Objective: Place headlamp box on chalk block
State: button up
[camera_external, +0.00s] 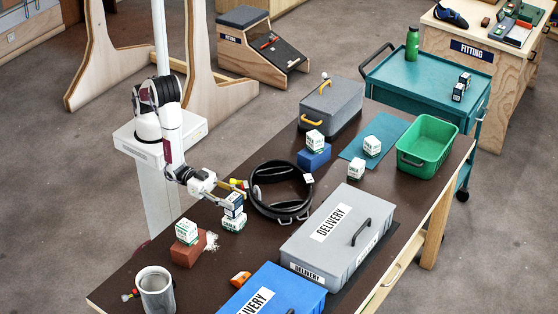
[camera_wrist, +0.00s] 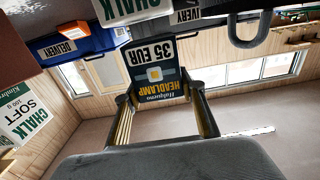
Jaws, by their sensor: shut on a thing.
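My gripper (camera_external: 224,194) is shut on the headlamp box (camera_external: 233,205), a dark box with a white top. In the wrist view the headlamp box (camera_wrist: 156,74) sits between my two fingers, its "HEADLAMP" and "35 EUR" print upside down. In the external view a white and green chalk block (camera_external: 234,224) stands on the table directly below the held box. A chalk block also shows at the top of the wrist view (camera_wrist: 130,10). Whether the box touches the block I cannot tell. My fingers partly hide the box's sides.
Another chalk block (camera_external: 187,232) sits on a red-brown brick (camera_external: 188,254) to the left. A grey delivery case (camera_external: 310,236), a blue delivery case (camera_external: 262,297) and a grey mug (camera_external: 155,288) stand nearer the front.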

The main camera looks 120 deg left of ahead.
jog(key=shift+f, duration=0.8)
jog(key=shift+f, duration=0.2)
jog(key=o, duration=1.2)
jog(key=shift+r, duration=0.15)
jog(key=shift+s, duration=3.8)
jog(key=shift+w+r, duration=0.1)
